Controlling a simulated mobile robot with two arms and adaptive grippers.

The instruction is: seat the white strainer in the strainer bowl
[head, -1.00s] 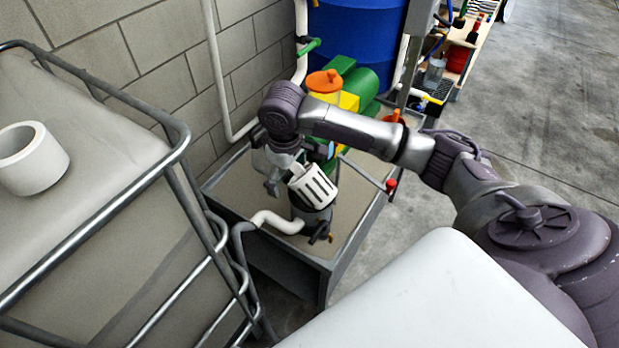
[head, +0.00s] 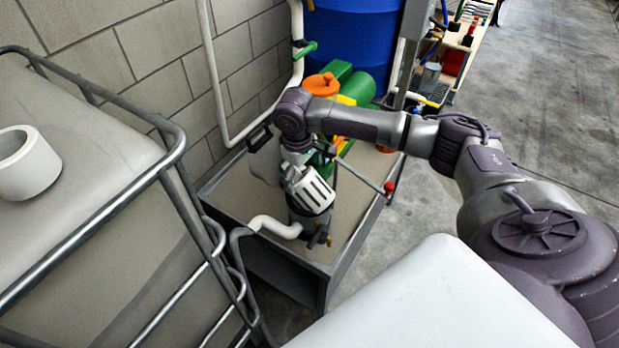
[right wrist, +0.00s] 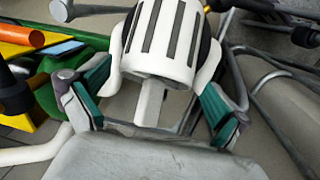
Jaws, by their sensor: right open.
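The white slotted strainer (head: 309,190) is tilted at the mouth of the dark strainer bowl (head: 309,222). I cannot tell how deep it sits; its slotted side is largely visible above the bowl. In the right wrist view the strainer (right wrist: 164,42) is at the top, with a white tab (right wrist: 150,103) extending from its end. My right gripper (right wrist: 156,92) is open, its green-padded fingers on either side of that tab and apart from it. In the head view my right gripper (head: 294,164) is just above and behind the strainer, partly hidden. My left gripper is not in view.
A white pipe (head: 272,226) joins the bowl on its left. The bowl stands in a metal-rimmed tray (head: 345,250). A caged tank (head: 90,160) with a white ring (head: 27,165) is at left. Green and orange equipment (head: 330,85) and a blue barrel (head: 352,40) stand behind.

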